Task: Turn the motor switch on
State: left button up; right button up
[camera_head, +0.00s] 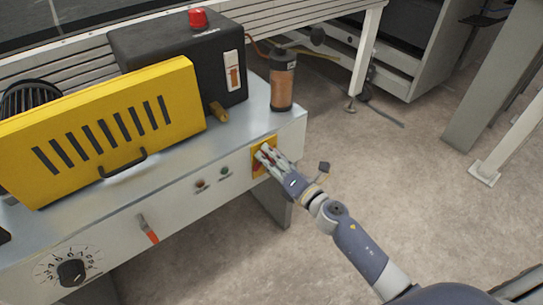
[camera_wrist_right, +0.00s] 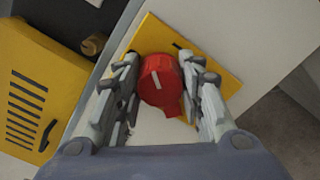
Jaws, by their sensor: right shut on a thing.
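The motor switch is a red rotary knob (camera_wrist_right: 158,82) with a white mark line, on a yellow plate (camera_wrist_right: 214,66) at the right end of the machine's front panel. In the head view the yellow plate (camera_head: 257,171) shows, and the knob is mostly hidden behind my fingers. My right gripper (camera_head: 265,157) is at the plate. In the right wrist view its fingers stand on both sides of the knob, shut on it. The white line is tilted, running from upper left to lower right. My left gripper is not in view.
Red and green buttons (camera_head: 225,171) sit left of the switch. An orange-handled lever (camera_head: 149,231) and a numbered dial (camera_head: 72,271) are farther left. A yellow vented cover (camera_head: 110,130), a black box (camera_head: 175,60) and an amber cylinder (camera_head: 283,82) stand on top. Floor to the right is open.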

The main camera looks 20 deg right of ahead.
jog(key=m+p, duration=0.2)
jog(key=m, duration=0.3)
jog(key=shift+r+m, duration=0.1)
jog(key=shift+m, duration=0.2)
jog(key=m+p, duration=0.2)
jog(key=m, duration=0.2)
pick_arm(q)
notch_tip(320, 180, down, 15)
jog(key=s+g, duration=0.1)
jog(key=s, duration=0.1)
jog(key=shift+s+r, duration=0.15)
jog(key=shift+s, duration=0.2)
pick_arm(e)
jog(key=shift+f+m, duration=0.2)
jog(key=shift+m, duration=0.3)
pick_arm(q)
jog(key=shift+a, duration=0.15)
pick_arm(e)
jog(key=o, duration=1.1)
jog(key=shift+c, duration=0.2)
jog(key=shift+s+d, duration=0.1)
jog(key=v, duration=1.1)
jog(key=shift+s, duration=0.4)
